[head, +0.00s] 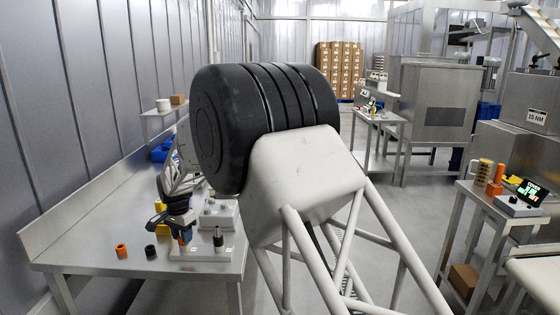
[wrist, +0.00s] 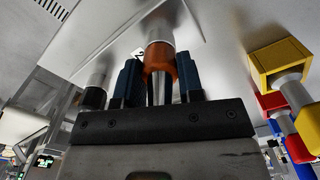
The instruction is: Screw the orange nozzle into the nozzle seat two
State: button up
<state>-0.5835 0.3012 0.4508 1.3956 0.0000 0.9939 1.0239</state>
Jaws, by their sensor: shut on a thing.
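My gripper (wrist: 160,78) has its two blue fingers shut on the orange nozzle (wrist: 160,55). In the wrist view the orange nozzle is in line with a pale metal cylinder (wrist: 159,28) beyond it, and a metal tip shows between the fingers. I cannot tell how far nozzle and cylinder are joined. In the head view my gripper (head: 184,234) is low over the left end of a white base (head: 212,255), with a little orange showing beside it.
A black-collared post (head: 218,239) stands close to the right of my gripper. An orange ring (head: 121,250) and a black ring (head: 150,252) lie on the steel table (head: 95,230). The wrist view shows a yellow square piece (wrist: 280,62) close by, with red and blue pieces.

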jog(key=shift+m, duration=0.8)
jog(key=o, duration=0.6)
jog(key=shift+m, duration=0.3)
jog(key=shift+c, duration=0.2)
jog(key=o, duration=0.5)
jog(key=shift+o, duration=0.6)
jog(key=shift+o, duration=0.7)
jog(key=shift+r, duration=0.15)
jog(key=shift+r, duration=3.35)
jog(key=shift+r, duration=0.1)
